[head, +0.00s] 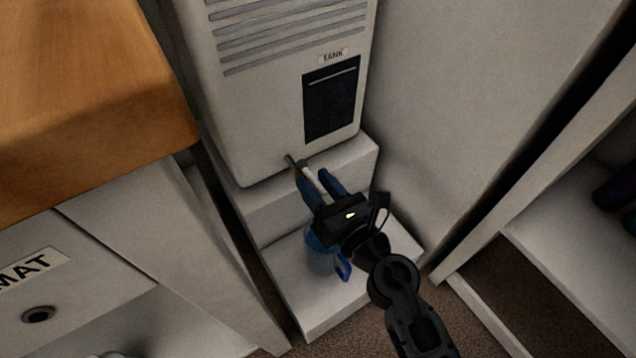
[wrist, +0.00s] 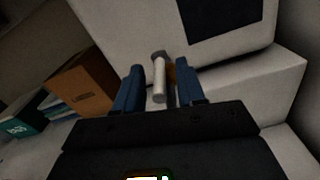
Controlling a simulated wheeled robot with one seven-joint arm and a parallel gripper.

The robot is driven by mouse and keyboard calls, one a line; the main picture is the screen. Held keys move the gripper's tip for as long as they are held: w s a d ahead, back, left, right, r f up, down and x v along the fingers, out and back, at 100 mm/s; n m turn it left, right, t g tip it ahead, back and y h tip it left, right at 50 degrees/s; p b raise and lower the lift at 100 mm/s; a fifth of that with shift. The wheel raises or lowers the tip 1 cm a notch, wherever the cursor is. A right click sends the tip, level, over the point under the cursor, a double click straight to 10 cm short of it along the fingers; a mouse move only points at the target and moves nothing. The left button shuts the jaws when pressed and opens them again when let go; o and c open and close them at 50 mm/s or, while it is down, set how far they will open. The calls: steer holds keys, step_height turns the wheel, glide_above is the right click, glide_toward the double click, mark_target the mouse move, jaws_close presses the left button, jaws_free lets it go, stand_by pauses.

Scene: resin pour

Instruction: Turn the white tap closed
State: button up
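The white tap handle (head: 311,177) sticks out from the low front of the white tank (head: 262,130) on a grey stem. In the wrist view the white tap handle (wrist: 158,90) points toward me, between my blue fingers. My gripper (head: 313,181) is open around it, one finger on each side. In the wrist view my gripper (wrist: 159,72) shows gaps between the handle and both fingers. A blue container (head: 318,241) stands below, partly hidden by my gripper.
The tank stands on a white step (head: 290,205), with a lower white ledge (head: 335,300) in front. A wooden counter (head: 90,90) over white drawers is at left. A white panel (head: 470,120) is close at right. In the wrist view a brown box (wrist: 85,82) is at left.

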mark_target(302, 171)
steer(key=shift+c, duration=0.2)
jaws_close()
stand_by(0.3)
steer(key=shift+s+a+m+t+h+p, duration=0.25)
steer(key=shift+m+t+h, duration=0.25)
steer(key=shift+m+h, duration=0.35)
steer(key=shift+s+a+m+t+h+p, duration=0.1)
steer(key=shift+a+m+t+h, duration=0.35)
steer(key=shift+h, duration=0.6)
steer(key=shift+s+a+m+t+h, duration=0.1)
steer(key=shift+a+m+t+h, duration=0.25)
steer(key=shift+m+h, duration=0.7)
steer(key=shift+s+a+m+t+h, duration=0.1)
steer(key=shift+a+m+t+h, duration=0.15)
steer(key=shift+m+h, duration=0.8)
steer(key=shift+n+h, duration=0.3)
steer(key=shift+h, duration=0.1)
steer(key=shift+o, duration=0.2)
jaws_free()
steer(key=shift+a, duration=0.1)
